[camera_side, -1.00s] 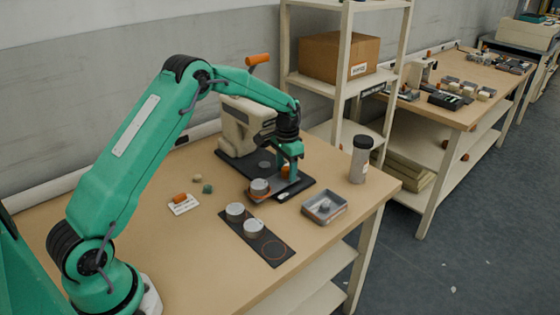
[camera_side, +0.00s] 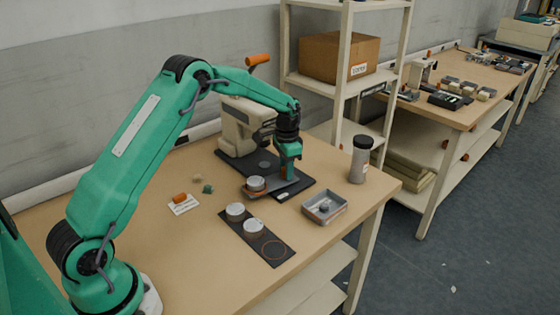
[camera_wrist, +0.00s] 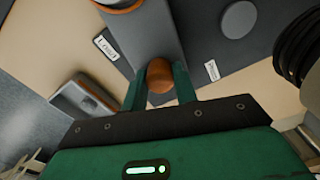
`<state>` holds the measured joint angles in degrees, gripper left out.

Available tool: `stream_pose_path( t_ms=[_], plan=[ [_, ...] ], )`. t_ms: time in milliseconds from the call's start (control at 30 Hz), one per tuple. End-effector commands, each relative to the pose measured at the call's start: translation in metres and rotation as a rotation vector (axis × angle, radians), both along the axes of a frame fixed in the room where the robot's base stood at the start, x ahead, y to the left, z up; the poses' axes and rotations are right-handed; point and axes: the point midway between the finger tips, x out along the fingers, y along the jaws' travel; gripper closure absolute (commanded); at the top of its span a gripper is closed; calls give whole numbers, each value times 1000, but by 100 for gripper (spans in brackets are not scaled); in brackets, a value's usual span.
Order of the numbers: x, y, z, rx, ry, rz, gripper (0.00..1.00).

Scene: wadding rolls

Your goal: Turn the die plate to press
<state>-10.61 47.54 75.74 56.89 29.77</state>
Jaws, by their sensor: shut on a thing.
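The die plate (camera_side: 275,189) is a grey bar on the press's dark base; it also shows in the wrist view (camera_wrist: 145,40). Its left end carries a round pale-topped die (camera_side: 256,183), partly cut off at the top of the wrist view. My gripper (camera_side: 290,177) is upright at the other end. In the wrist view my gripper (camera_wrist: 160,88) is shut on the orange knob (camera_wrist: 160,72) of the plate. The beige press (camera_side: 238,125) stands behind, with an orange-gripped lever (camera_side: 258,59). A round grey pad (camera_wrist: 239,18) on the base is apart from the die.
A dark strip (camera_side: 277,257) holds two pale round pieces and an empty orange ring. A metal tray (camera_side: 324,207) and a grey bottle (camera_side: 360,160) stand right. A card with an orange piece (camera_side: 180,199) lies left. The front left table is clear.

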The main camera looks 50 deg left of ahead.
Motion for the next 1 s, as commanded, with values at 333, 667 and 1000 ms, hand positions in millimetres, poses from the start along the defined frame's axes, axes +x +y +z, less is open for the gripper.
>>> stream_pose_path(
  t_ms=[333, 667, 1000],
  plan=[
    [0, 0, 1, -1, 0, -200, 100],
    [0, 0, 1, -1, 0, -219, 100],
    [0, 0, 0, -1, 0, -218, 50]
  ],
)
